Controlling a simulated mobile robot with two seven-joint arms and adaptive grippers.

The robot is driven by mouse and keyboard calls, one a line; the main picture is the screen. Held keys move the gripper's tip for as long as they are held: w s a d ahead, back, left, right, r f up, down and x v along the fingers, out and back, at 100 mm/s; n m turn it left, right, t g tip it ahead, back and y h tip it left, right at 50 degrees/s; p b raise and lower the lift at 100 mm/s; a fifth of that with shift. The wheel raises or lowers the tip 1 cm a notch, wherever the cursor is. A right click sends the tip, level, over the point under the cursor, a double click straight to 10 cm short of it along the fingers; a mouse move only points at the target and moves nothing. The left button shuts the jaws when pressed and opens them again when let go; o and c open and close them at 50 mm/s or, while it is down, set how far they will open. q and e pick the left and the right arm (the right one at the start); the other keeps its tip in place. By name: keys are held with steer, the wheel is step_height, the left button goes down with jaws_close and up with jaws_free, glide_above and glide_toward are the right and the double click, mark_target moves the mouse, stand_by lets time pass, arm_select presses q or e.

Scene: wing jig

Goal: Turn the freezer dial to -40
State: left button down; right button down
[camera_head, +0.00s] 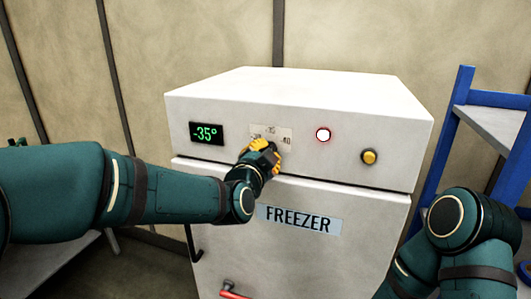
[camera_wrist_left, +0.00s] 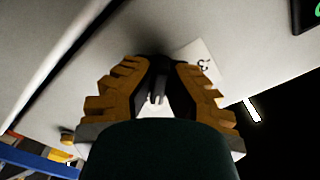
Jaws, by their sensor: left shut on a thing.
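A white freezer (camera_head: 320,105) stands in front of me, with a "FREEZER" label (camera_head: 300,219) on its front. Its green display (camera_head: 206,133) reads -35°. My left gripper (camera_head: 265,148) is at the dial on the upper front panel. In the left wrist view its yellow fingers (camera_wrist_left: 160,80) are shut on the dial (camera_wrist_left: 158,97), of which a grey part shows between them. The scale plate (camera_head: 271,133) behind the gripper shows -35 at its top and -40 at its right; its left part is partly covered. My right gripper is outside the view; only my right arm shows.
A white lamp with a red ring (camera_head: 323,134) and a yellow button (camera_head: 369,157) sit right of the dial. A dark handle (camera_head: 193,243) is on the door's left. A blue shelf rack (camera_head: 442,150) stands at the right.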

arm_select(q)
steer(key=shift+w+a+r, duration=0.1)
steer(key=shift+a+r, duration=0.05)
steer(key=shift+r, duration=0.05)
steer(key=c, duration=1.2)
jaws_free()
steer(key=shift+o, duration=1.1)
steer(key=shift+w+f, duration=0.1)
steer(key=shift+w, duration=0.05)
steer(key=shift+w+f, duration=0.15)
steer(key=shift+s, duration=0.35)
steer(key=v, duration=1.1)
steer(key=shift+s, duration=0.15)
